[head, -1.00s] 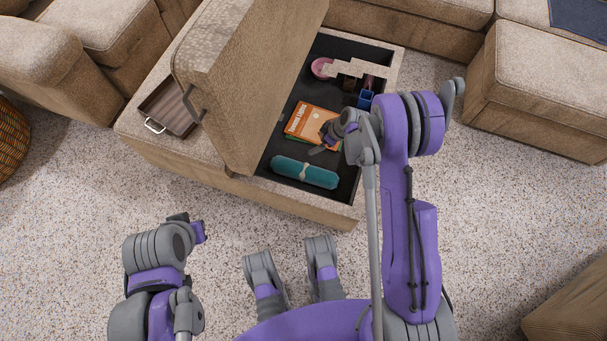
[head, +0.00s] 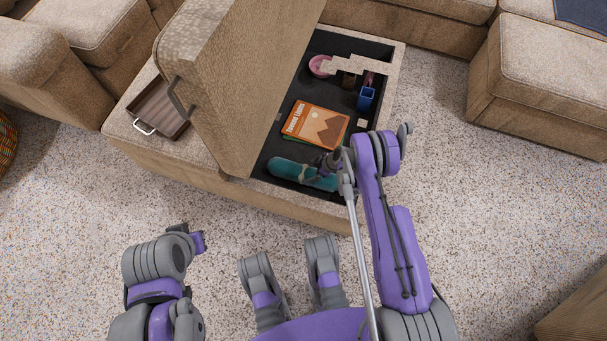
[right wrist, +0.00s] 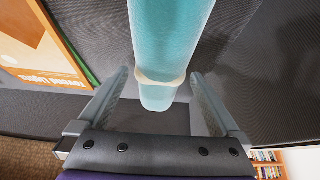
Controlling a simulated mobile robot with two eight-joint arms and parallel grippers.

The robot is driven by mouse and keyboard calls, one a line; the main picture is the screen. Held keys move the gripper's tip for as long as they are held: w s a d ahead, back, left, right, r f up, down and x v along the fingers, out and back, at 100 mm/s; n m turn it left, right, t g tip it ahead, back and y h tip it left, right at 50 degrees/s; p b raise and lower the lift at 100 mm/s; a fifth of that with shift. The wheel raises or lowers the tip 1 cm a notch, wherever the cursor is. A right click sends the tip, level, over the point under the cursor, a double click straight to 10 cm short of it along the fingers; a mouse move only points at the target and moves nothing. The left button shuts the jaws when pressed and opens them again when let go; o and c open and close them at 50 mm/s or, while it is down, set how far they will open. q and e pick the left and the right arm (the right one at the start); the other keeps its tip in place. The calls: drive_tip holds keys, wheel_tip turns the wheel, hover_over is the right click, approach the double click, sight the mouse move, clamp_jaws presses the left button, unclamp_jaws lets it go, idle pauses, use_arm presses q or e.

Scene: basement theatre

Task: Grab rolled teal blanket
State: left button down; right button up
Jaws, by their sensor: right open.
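The rolled teal blanket (head: 290,171) lies in the dark interior of the open storage ottoman, near its front wall. A pale band circles it, seen in the right wrist view on the blanket (right wrist: 170,40). My right gripper (head: 324,168) is open over the blanket's right part and hides some of it. In the right wrist view, the open fingers (right wrist: 161,85) stand on either side of the roll; contact cannot be told. My left gripper (head: 194,237) is outside the ottoman at the lower left, and its jaw state is unclear.
The ottoman's raised lid (head: 230,90) stands left of the opening. An orange book (head: 316,124), a pink bowl (head: 319,66) and a blue holder (head: 366,97) are inside. A wooden tray (head: 160,107) sits at left. Carpet (head: 500,230) is clear at right.

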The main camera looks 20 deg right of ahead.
sight(307, 172)
drive_tip(key=b+x, duration=0.1)
drive_tip(key=x, duration=0.3)
drive_tip(key=shift+w+a+f+b, duration=0.2)
drive_tip(key=shift+a+b, duration=0.1)
drive_tip(key=shift+a, duration=0.05)
drive_tip(key=c, duration=1.3)
